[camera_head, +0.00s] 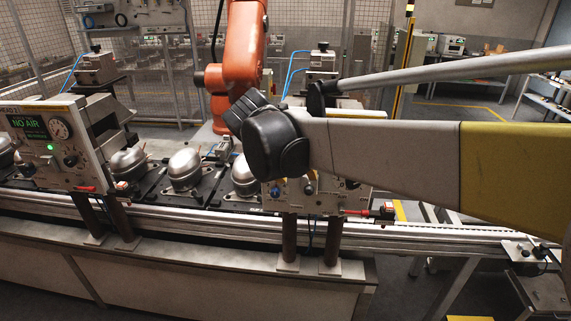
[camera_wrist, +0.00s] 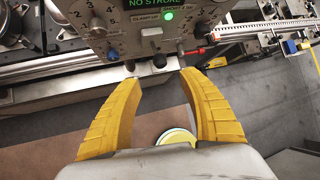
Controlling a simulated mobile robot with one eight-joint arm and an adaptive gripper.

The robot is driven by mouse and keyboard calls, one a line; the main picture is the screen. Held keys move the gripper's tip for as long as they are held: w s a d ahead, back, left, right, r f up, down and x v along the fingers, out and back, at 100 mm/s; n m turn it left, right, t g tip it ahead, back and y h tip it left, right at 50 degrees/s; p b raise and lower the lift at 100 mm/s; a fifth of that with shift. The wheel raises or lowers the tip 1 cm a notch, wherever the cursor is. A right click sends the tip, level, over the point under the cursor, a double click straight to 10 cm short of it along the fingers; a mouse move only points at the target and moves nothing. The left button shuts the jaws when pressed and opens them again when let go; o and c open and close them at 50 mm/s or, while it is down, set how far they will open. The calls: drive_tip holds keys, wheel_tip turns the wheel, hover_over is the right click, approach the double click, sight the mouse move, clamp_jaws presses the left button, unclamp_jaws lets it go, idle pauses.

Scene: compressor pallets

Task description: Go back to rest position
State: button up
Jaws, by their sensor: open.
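My gripper (camera_wrist: 156,82) shows in the wrist view as two yellow fingers, spread apart with nothing between them. Its tips are just in front of the lower edge of a control panel (camera_wrist: 150,25) with a lit green lamp and a partly cut-off green "NO STROKE" display. In the head view my arm reaches in from the right, and its dark joint covers part of the middle panel (camera_head: 295,195). The gripper itself is hidden in the head view.
A conveyor (camera_head: 215,222) crosses the scene, with silver compressors (camera_head: 185,168) on black pallets. A "NO AIR" panel (camera_head: 55,145) stands at the left. An orange robot arm (camera_head: 243,50) stands behind the line.

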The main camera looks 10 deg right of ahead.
drive_tip(key=s+d+f+m+t+y+b, duration=0.1)
drive_tip(key=s+d+f+m+y+b, duration=0.1)
drive_tip(key=s+f+m+b, duration=0.4)
drive_tip(key=s+d+f+m+y+b, duration=0.3)
drive_tip(key=s+f+m, duration=1)
drive_tip(key=m, duration=1.3)
drive_tip(key=s+d+b, duration=0.1)
drive_tip(key=s+b, duration=0.2)
drive_tip(key=shift+s+d+f+m+t+b, duration=0.2)
drive_tip(key=shift+s+f+m+t+b, duration=0.15)
drive_tip(key=shift+m+t+b, duration=0.05)
